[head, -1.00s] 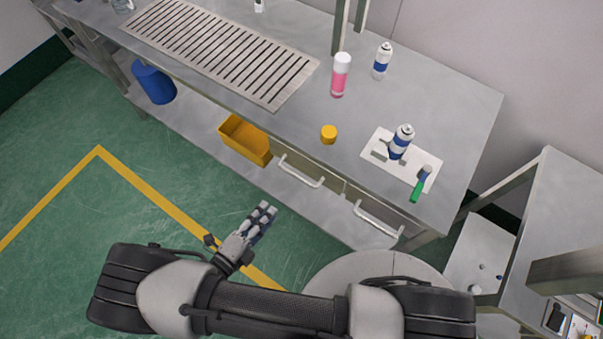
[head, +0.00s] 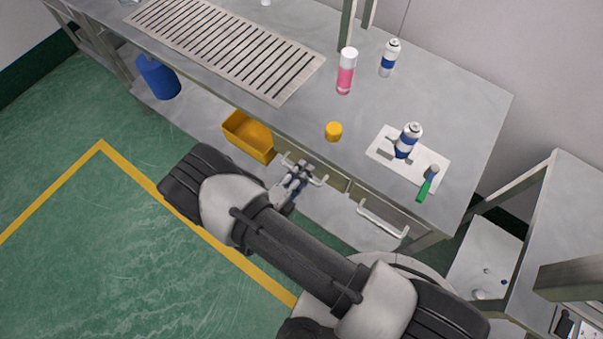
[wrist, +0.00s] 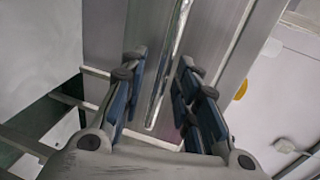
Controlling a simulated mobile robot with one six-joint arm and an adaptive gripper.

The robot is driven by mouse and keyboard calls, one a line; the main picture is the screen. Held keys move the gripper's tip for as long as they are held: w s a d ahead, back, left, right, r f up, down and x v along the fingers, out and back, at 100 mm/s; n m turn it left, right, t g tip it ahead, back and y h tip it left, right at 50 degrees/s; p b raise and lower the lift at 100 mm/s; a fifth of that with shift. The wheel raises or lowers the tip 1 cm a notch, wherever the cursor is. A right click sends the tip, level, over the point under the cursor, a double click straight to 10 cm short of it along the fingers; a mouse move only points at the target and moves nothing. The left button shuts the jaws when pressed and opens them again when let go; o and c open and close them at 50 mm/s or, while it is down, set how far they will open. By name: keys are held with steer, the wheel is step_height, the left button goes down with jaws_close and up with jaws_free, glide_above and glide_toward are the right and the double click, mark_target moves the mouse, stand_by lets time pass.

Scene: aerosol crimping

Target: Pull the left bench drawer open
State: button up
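The left bench drawer (head: 334,178) is flush under the bench top, and its pale bar handle (head: 320,183) is partly hidden by my gripper (head: 298,172). In the wrist view the handle (wrist: 168,70) runs lengthwise between the two finger sets of my gripper (wrist: 160,60). The fingers are spread, with a visible gap on both sides of the bar. I cannot tell how deep the bar sits between them. The right drawer's handle (head: 382,220) is clear of my arm.
A yellow bin (head: 247,138) and a blue bucket (head: 157,79) stand on the lower shelf.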

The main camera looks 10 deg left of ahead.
jaws_close()
stand_by(0.4)
stand_by(0.4)
